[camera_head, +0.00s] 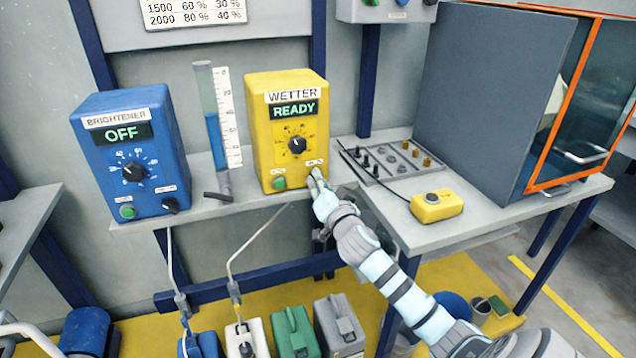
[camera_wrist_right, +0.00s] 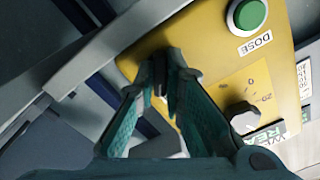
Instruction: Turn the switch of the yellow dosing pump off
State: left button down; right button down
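The yellow dosing pump (camera_head: 262,140), labelled WETTER, stands on the grey bench. Its display (camera_head: 294,109) reads READY in green. A black dial (camera_head: 297,144) and a green button (camera_head: 279,183) sit on its front; the button, labelled DOSE, also shows in the right wrist view (camera_wrist_right: 249,14). The switch at the lower right of the front is mostly hidden behind my right gripper (camera_head: 314,177). In the right wrist view the fingertips of this gripper (camera_wrist_right: 163,75) are drawn close together around the small dark switch at the pump's lower edge. My left gripper is not in view.
A blue pump (camera_head: 165,120) labelled BRIGHTENER, its display OFF, stands at the left. A clear gauge tube (camera_head: 211,125) stands between the pumps. A yellow button box (camera_head: 437,207) and a grey connector panel (camera_head: 385,163) lie to the right. Several canisters (camera_head: 294,334) stand below.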

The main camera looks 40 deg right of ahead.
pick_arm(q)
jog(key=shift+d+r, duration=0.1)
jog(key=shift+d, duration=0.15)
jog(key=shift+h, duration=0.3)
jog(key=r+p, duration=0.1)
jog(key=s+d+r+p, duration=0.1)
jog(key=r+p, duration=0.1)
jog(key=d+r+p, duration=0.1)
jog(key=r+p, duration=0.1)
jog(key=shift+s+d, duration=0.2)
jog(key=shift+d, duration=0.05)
pick_arm(e)
jog(key=n, duration=1.3)
jog(key=shift+r+n, duration=0.2)
jog(key=shift+n, duration=0.2)
pick_arm(q)
jog(key=shift+p, duration=0.3)
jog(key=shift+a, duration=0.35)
pick_arm(e)
jog(key=c, duration=1.7)
grip_release()
jog(key=shift+w+f, duration=0.1)
